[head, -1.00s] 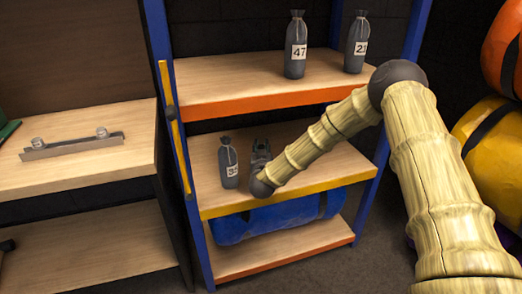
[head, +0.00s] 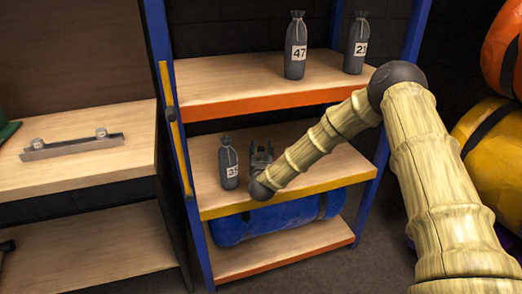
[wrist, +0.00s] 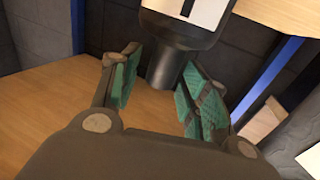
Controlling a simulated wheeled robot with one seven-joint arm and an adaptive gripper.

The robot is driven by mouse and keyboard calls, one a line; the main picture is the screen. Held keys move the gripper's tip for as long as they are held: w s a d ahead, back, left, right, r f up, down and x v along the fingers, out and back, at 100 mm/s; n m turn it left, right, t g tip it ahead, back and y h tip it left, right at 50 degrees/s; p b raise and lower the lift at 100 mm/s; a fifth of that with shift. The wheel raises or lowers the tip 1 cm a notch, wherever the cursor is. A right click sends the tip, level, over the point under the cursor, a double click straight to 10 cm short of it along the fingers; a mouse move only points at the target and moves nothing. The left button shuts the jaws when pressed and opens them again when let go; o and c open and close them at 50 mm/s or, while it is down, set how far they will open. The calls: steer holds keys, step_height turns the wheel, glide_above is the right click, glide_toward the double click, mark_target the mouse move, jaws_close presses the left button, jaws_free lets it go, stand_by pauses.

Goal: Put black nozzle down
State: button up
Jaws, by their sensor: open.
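The black nozzle (wrist: 182,35) shows at the top of the wrist view as a dark, rounded body with a white label and a narrower neck. The neck lies between the green-padded fingers of my gripper (wrist: 160,95). The gripper is open, with visible gaps beside the neck. In the head view my gripper (head: 261,155) is over the middle shelf (head: 310,168), just right of a dark numbered bottle (head: 229,165). There the nozzle is mostly hidden by the gripper, and its contact with the shelf is not clear.
Two numbered bottles, one marked 47 (head: 296,47) and another (head: 357,43), stand on the upper shelf (head: 230,80). A blue roll (head: 270,220) lies below the middle shelf. A metal bar (head: 72,146) rests on the left bench. The middle shelf is clear right of my arm.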

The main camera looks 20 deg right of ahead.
steer(key=v, duration=1.1)
steer(key=shift+s+p, duration=0.2)
steer(key=shift+p, duration=0.2)
steer(key=s+a+f+n+g+y, duration=0.2)
steer(key=s+a+f+g+y, duration=0.15)
steer(key=s+f, duration=0.75)
steer(key=s+a+f+n+g+y, duration=0.15)
steer(key=s+f+g, duration=0.25)
steer(key=s+f, duration=0.75)
steer(key=s+d+f+g, duration=0.1)
steer(key=s+f+g, duration=0.2)
steer(key=s, duration=0.6)
steer(key=s+d+f+g, duration=0.2)
steer(key=s+f+g, duration=0.1)
steer(key=s, duration=0.7)
steer(key=s+d+f+g, duration=0.1)
steer(key=s+f+g, duration=0.2)
steer(key=s, duration=0.7)
steer(key=shift+s+d+m+g, duration=0.15)
steer(key=shift+d+m+g, duration=0.1)
steer(key=shift+m+g, duration=0.15)
